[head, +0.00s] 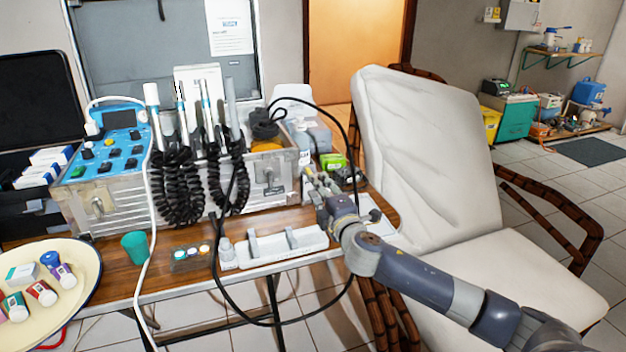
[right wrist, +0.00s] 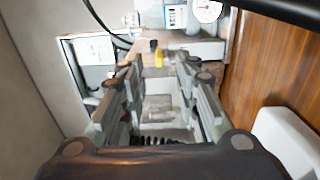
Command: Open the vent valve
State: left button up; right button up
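I cannot pick out the vent valve for certain in either view. My right gripper (head: 318,186) is at the right end of the wooden table, beside the metal dental case (head: 262,182). In the right wrist view its two fingers (right wrist: 158,68) are spread, with nothing held between them. A small yellow part with a dark top (right wrist: 158,56) shows beyond the gap between the fingertips. A round white gauge (right wrist: 207,10) is at the top of that view. My left gripper is not in view.
A white tray holder (head: 284,247) lies at the table's front edge, with a green cup (head: 135,246) to its left. A black hose (head: 222,293) loops in front of the table. A cream dental chair (head: 430,150) stands close on the right.

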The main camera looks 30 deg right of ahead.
aim_at(309, 173)
jog(key=shift+x, duration=2.5)
grip_shut()
